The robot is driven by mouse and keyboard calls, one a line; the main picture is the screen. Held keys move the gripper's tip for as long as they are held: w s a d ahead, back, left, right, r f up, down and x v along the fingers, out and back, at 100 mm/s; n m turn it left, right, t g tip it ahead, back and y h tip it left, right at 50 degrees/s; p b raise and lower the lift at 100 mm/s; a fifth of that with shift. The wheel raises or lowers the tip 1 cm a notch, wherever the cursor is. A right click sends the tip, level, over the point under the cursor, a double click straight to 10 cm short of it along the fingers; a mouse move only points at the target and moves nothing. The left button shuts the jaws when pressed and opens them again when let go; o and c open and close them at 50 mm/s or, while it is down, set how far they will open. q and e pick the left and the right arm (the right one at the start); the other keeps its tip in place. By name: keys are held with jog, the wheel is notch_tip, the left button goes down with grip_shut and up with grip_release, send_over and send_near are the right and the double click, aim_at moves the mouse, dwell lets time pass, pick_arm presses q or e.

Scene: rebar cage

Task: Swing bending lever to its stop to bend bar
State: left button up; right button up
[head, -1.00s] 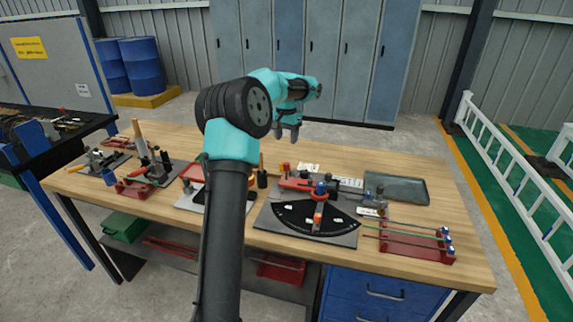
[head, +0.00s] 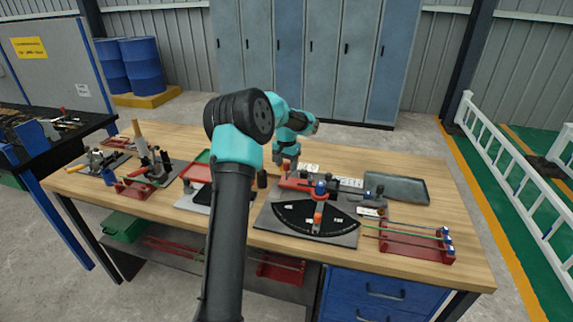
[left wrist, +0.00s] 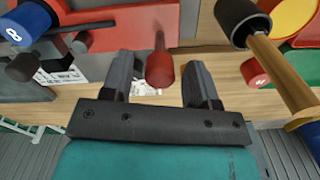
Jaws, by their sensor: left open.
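The bending fixture is a grey base plate (head: 265,213) with a black arc-shaped scale (head: 290,219), a blue-topped post (head: 320,188) and an orange-red piece across the scale. A red lever arm (head: 297,185) lies along its back left. My left gripper (head: 286,162) is above the lever's left end. In the left wrist view it is open (left wrist: 159,65), with the lever's upright red grip (left wrist: 160,66) between its fingers and a gap on both sides. I cannot make out a bar in the fixture. My right gripper is out of view.
A red rack (head: 420,253) with thin bars stands at the right, and a dark tray (head: 398,187) behind it. Left of the fixture are a red tray (head: 197,174) and several hand tools. In the wrist view a wooden-handled tool (left wrist: 280,70) is close on the right.

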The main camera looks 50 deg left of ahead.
pick_arm(q)
grip_shut()
dwell(0.4)
jog(key=shift+s, duration=0.15)
